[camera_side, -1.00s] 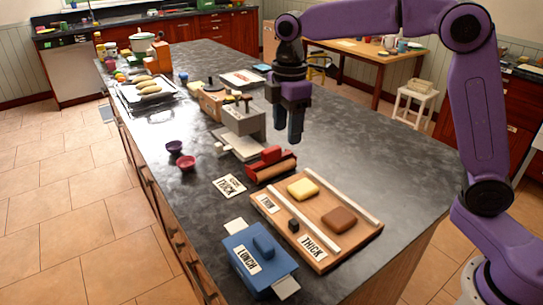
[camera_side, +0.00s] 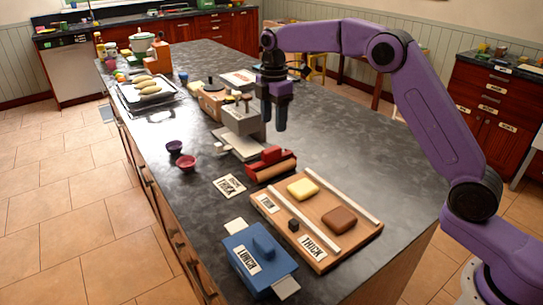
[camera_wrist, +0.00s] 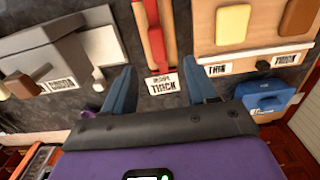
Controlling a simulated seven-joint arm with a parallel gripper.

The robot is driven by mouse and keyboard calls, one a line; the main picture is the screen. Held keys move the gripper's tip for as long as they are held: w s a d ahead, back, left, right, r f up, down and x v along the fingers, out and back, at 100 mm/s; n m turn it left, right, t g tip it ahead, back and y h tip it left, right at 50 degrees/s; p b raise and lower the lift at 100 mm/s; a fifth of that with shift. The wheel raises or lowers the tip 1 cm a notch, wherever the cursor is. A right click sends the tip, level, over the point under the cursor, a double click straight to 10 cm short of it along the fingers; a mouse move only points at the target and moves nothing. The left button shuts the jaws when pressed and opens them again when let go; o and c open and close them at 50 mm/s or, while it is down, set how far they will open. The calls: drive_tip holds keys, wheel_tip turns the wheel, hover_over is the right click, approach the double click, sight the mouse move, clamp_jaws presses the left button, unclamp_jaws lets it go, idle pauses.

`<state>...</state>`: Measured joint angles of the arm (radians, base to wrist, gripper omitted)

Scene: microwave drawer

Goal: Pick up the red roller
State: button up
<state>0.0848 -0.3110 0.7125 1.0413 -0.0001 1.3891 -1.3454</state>
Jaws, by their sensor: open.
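The red roller (camera_side: 270,168) lies on the dark counter between the grey press and the wooden board. It has red parts and a brown cylinder. In the wrist view the red roller (camera_wrist: 157,40) shows at the top centre, its top end cut off by the frame. My gripper (camera_side: 274,128) is above the counter, fingers pointing down, higher than the roller and apart from it. In the wrist view my gripper (camera_wrist: 160,85) has its two blue fingers spread with nothing between them but counter and part of a "THICK" card (camera_wrist: 161,86).
A wooden board (camera_side: 318,220) with yellow and brown blocks lies in front of the roller. A blue "LUNCH" box (camera_side: 258,258) is at the near edge. A grey press (camera_side: 242,120) stands behind. Two small bowls (camera_side: 187,162) sit left. The counter right of the roller is clear.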

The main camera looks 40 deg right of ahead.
sight(272, 149)
wheel_tip(272, 149, down, 7)
drive_tip(key=shift+w+a+f, duration=0.1)
drive_tip(key=shift+f, duration=1.2)
drive_tip(key=shift+w+a+f, duration=0.1)
drive_tip(key=shift+f, duration=1.2)
drive_tip(key=shift+c, duration=0.3)
